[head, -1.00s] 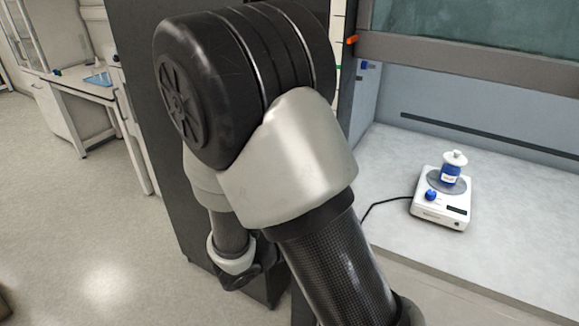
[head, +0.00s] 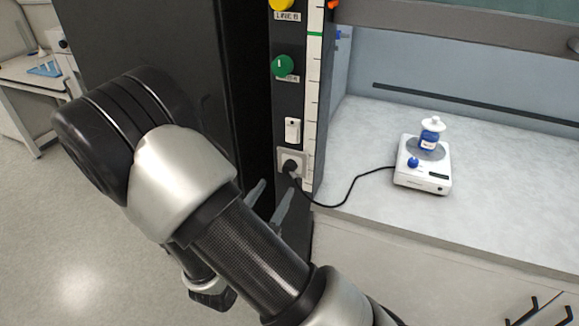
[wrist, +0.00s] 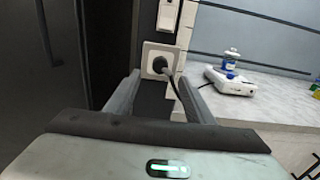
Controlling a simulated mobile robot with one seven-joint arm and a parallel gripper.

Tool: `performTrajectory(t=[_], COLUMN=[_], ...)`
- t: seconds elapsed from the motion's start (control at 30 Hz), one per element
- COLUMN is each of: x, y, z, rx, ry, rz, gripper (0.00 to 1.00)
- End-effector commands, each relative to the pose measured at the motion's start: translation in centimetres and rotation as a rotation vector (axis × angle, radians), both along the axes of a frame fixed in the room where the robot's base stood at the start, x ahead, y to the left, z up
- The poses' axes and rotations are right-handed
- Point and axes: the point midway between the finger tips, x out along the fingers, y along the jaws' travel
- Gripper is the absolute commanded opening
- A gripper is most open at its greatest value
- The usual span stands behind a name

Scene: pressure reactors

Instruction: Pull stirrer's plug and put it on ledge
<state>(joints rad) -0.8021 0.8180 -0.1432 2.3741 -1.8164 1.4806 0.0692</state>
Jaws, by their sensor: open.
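The stirrer (head: 422,165) is a white box with a blue knob and a blue-labelled bottle on its plate, standing on the hood's worktop; it also shows in the wrist view (wrist: 229,80). Its black cord runs left to a black plug (head: 290,166) seated in a white wall socket (head: 300,156) on the dark post. In the wrist view the plug (wrist: 160,66) sits beyond and between my open fingers. My gripper (wrist: 157,88) is open and empty, facing the socket; in the head view its fingers (head: 269,200) show just below and left of the plug. I cannot make out a separate ledge.
A white switch (head: 292,130) is right above the socket, with a green knob (head: 283,65) and a yellow knob higher up. The pale worktop (head: 500,190) is mostly clear. A dark cabinet stands left of the post.

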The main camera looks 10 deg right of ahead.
Motion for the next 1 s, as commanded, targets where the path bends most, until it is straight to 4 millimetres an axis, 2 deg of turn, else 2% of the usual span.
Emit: performTrajectory(t=[0.6,1.0], x=[6.1,6.9], y=[-4.6,-5.1], z=[0.0,0.0], rx=[-0.001,0.0], ry=[-0.001,0.0], rz=[-0.003,-0.002], gripper=[0.48,0.48])
